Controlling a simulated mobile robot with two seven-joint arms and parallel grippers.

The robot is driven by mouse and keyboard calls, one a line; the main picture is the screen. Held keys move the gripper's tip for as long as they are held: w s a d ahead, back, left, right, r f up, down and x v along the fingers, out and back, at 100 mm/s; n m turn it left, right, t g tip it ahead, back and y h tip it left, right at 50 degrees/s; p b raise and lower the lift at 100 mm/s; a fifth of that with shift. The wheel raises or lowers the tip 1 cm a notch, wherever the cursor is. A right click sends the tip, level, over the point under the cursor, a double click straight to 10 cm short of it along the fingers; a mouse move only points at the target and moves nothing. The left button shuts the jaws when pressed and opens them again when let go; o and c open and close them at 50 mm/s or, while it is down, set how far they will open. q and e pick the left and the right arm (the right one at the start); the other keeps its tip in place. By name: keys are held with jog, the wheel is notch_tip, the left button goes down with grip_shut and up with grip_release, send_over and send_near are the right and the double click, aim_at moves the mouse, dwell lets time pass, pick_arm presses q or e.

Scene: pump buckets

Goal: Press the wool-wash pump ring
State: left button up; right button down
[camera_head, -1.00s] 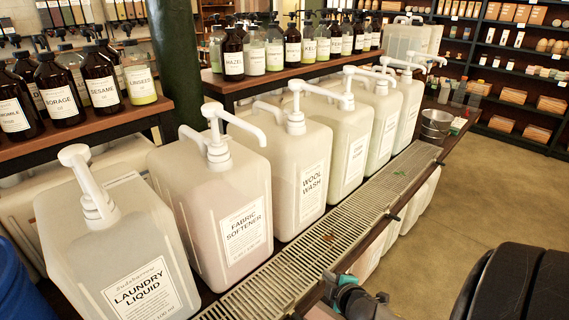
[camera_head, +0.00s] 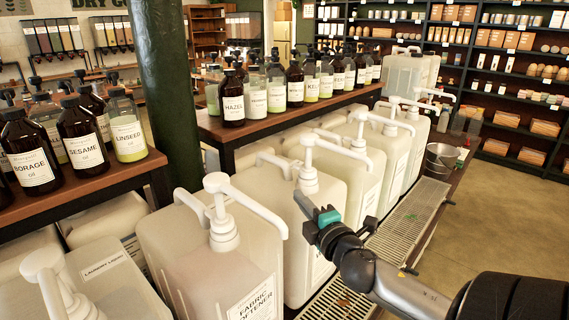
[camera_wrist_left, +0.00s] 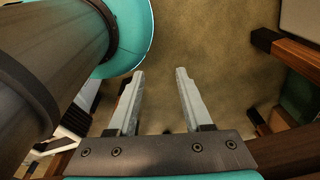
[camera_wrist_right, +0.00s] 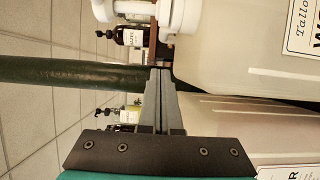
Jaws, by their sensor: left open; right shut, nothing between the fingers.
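The wool-wash bucket (camera_head: 335,190) is a large whitish container behind the fabric softener bucket in the head view. Its white pump (camera_head: 308,172) stands upright with the spout to the right. My right gripper (camera_head: 302,204) is shut and empty, in front of this bucket just below the pump, and hides its label in the head view. In the right wrist view the shut fingers (camera_wrist_right: 162,75) point towards the white pump collar (camera_wrist_right: 180,17), and part of the bucket's label (camera_wrist_right: 302,28) shows. I cannot tell contact. My left gripper (camera_wrist_left: 158,78) is open and empty over floor.
The fabric softener bucket (camera_head: 215,265) with its pump (camera_head: 222,205) stands just left of my right gripper. A slatted drip grate (camera_head: 405,225) runs along the front. Bottles line a shelf behind. A metal pail (camera_head: 440,160) stands beyond. The floor at right is clear.

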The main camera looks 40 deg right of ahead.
aim_at(298, 167)
jog(key=shift+w+d, duration=0.1)
jog(key=shift+w, duration=0.3)
jog(key=shift+s, duration=0.15)
jog(key=shift+w+d, duration=0.15)
jog(key=shift+w, duration=0.35)
jog(key=x, duration=0.9)
jog(key=shift+w+d, duration=0.1)
jog(key=d, duration=0.2)
jog(key=shift+s+d, duration=0.25)
jog(key=shift+d, duration=0.05)
pick_arm(q)
jog(key=shift+s+a+f, duration=0.1)
jog(key=shift+s, duration=0.85)
pick_arm(e)
jog(key=shift+d, duration=0.6)
